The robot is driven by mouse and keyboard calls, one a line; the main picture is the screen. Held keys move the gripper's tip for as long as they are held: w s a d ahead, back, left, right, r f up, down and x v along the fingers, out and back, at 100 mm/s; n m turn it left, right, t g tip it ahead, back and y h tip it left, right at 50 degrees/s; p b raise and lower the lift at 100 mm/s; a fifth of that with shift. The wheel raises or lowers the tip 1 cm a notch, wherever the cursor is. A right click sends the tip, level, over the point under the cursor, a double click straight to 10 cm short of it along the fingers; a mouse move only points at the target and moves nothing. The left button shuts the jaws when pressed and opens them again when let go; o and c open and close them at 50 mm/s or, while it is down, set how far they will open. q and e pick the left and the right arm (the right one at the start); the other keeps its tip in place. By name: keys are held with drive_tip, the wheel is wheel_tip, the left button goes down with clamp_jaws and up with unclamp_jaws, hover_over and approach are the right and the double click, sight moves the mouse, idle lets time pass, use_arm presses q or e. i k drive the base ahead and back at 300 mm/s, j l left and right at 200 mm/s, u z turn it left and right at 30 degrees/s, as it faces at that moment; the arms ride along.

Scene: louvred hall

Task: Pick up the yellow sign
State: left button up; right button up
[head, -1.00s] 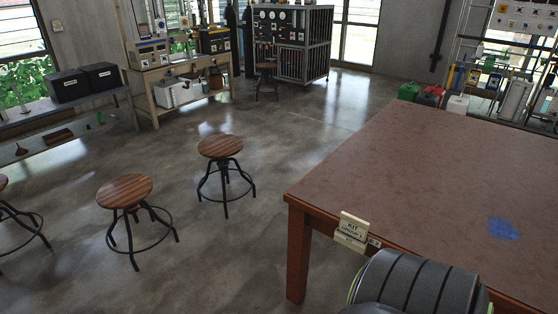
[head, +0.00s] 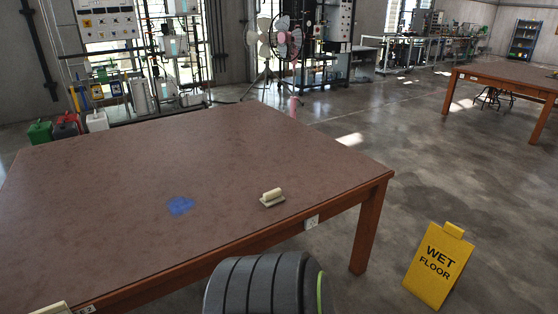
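The yellow sign (head: 439,265) reads "WET FLOOR" and stands on the concrete floor at the lower right of the head view. It is to the right of the near table's corner leg, apart from it. It has a small handle-like top. Neither of my grippers shows in this view. A dark ribbed part of my own body fills the bottom middle.
A large brown table (head: 120,185) fills the left and middle, with a blue patch (head: 180,206) and a small cream block (head: 271,197) on it. Another table (head: 510,80) stands at the far right. A fan (head: 264,38) stands behind. Floor around the sign is clear.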

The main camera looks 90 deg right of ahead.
sight(441, 259)
drive_tip(key=z, duration=4.15)
drive_tip(key=i+l+u, duration=0.1)
drive_tip(key=i, duration=0.35)
drive_tip(key=i+l+u, duration=0.1)
drive_tip(key=i+l, duration=0.55)
drive_tip(key=i, duration=0.15)
drive_tip(key=i+j+u, duration=0.05)
